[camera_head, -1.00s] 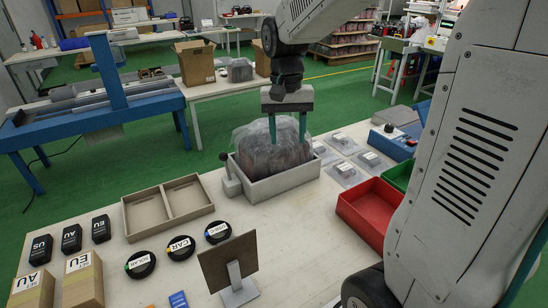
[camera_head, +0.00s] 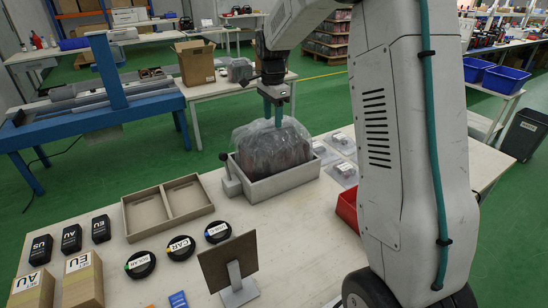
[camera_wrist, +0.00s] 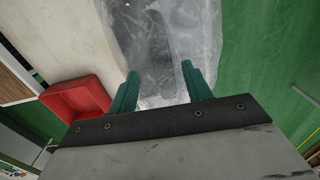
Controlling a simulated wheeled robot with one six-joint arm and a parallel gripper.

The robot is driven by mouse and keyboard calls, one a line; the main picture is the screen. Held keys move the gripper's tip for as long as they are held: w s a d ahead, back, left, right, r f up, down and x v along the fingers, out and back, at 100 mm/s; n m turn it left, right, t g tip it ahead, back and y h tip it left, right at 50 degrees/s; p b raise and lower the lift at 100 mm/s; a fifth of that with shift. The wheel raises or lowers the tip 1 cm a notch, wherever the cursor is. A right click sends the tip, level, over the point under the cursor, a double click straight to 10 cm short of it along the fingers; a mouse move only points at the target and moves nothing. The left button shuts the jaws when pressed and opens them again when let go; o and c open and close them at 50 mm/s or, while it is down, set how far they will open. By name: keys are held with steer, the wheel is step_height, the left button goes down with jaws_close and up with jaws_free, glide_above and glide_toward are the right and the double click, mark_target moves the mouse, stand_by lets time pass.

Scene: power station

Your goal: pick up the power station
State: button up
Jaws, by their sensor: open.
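The power station (camera_head: 271,146) is a dark, bulky item wrapped in clear plastic. It sits in a grey open-topped holder (camera_head: 285,184) on the table. My gripper (camera_head: 273,114) is above it, pointing down, with green fingers at the top of the plastic. In the wrist view the fingers of my gripper (camera_wrist: 158,82) are apart, with the plastic-wrapped power station (camera_wrist: 165,45) beyond and between them. I cannot tell whether the fingers touch the plastic.
An empty two-compartment tray (camera_head: 167,206) is left of the holder. Black round cases (camera_head: 180,247), black boxes (camera_head: 71,238) and cardboard boxes (camera_head: 82,280) stand at the front left. A red bin (camera_head: 347,208) is to the right, partly behind my arm. A framed stand (camera_head: 230,262) is in front.

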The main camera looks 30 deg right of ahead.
steer(key=f, duration=0.5)
steer(key=shift+w+d, duration=0.1)
steer(key=shift+d, duration=0.15)
jaws_close()
stand_by(1.0)
steer(key=shift+w+r, duration=0.1)
steer(key=shift+r, duration=0.1)
